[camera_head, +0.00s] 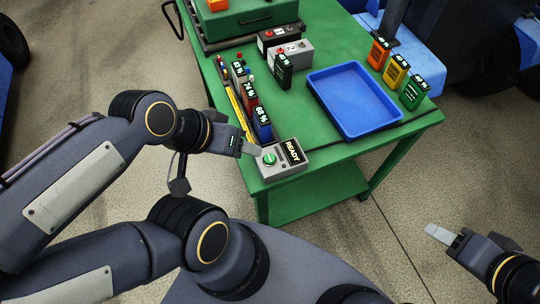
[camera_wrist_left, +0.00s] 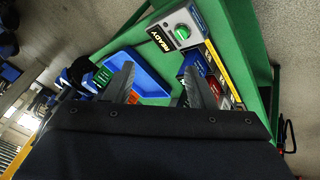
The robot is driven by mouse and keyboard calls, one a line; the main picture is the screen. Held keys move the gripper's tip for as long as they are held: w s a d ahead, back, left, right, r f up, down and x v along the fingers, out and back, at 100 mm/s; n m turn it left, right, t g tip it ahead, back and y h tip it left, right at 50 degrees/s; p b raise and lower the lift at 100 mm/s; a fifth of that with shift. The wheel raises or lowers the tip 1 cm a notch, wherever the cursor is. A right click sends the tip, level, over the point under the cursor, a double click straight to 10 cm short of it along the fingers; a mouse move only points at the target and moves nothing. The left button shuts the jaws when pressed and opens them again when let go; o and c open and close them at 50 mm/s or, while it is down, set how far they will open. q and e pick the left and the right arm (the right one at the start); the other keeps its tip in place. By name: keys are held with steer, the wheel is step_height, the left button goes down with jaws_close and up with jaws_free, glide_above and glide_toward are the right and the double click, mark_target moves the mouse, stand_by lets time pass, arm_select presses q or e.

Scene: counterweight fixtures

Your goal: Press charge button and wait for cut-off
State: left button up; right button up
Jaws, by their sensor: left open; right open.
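A grey control box (camera_head: 279,161) with a round green button (camera_head: 269,158) and a display reading "READY" (camera_head: 292,151) sits at the near corner of the green table. The box also shows in the left wrist view, with its green button (camera_wrist_left: 182,32) near the top. My left gripper (camera_head: 254,150) is open, its fingertips just left of the button in the head view. I cannot tell whether it touches the box. In the left wrist view its two fingers (camera_wrist_left: 158,82) are spread with nothing between them. My right gripper (camera_head: 436,233) is open and empty, off the table at the lower right.
Several battery-like blocks with percent displays stand in a row (camera_head: 250,103) behind the box. A blue tray (camera_head: 390,131) lies right of it. Orange, yellow and green blocks (camera_head: 396,74) stand on the right edge. A green case (camera_head: 240,22) is at the back.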

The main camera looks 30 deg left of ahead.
stand_by(0.3)
arm_select(q)
jaws_close()
stand_by(1.6)
